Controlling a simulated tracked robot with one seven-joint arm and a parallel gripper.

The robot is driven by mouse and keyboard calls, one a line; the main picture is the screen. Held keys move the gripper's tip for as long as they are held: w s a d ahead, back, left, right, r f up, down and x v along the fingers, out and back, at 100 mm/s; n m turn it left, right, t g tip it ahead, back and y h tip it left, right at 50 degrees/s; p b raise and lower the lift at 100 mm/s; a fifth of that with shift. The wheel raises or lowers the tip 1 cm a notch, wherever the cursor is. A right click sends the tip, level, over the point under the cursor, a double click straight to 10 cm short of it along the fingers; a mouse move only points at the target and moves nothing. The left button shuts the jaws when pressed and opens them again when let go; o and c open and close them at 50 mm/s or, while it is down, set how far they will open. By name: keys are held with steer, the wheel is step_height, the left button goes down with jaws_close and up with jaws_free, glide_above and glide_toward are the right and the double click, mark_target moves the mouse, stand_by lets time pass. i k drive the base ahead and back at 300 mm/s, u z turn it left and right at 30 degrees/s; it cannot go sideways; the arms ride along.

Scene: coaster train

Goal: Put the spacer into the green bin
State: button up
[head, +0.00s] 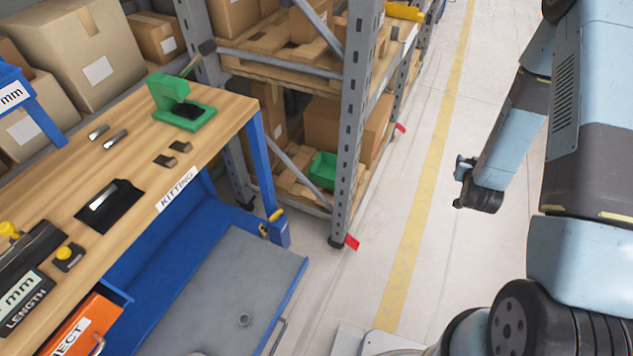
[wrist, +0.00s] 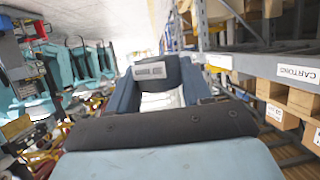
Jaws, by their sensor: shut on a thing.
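The green bin (head: 322,170) sits on the low shelf of the rack in the head view, behind a grey upright and a brace. My gripper (head: 461,184) is at the far end of my arm, right of the bin and well apart from it, over the open floor. It is small and dark there. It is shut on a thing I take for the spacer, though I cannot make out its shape. In the wrist view I see blue and dark parts of my own body, but no fingertips and no spacer.
The wooden bench (head: 225,105) at left bears a green press (head: 180,108), small metal parts and a black tray (head: 109,206). The rack's front upright (head: 357,120) stands beside the bin. The aisle floor (head: 420,180) is clear. In the wrist view, rack shelves with boxes (wrist: 275,117) stand at right.

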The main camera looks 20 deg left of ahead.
mark_target(334, 177)
steer(key=u, duration=0.5)
steer(key=i, duration=1)
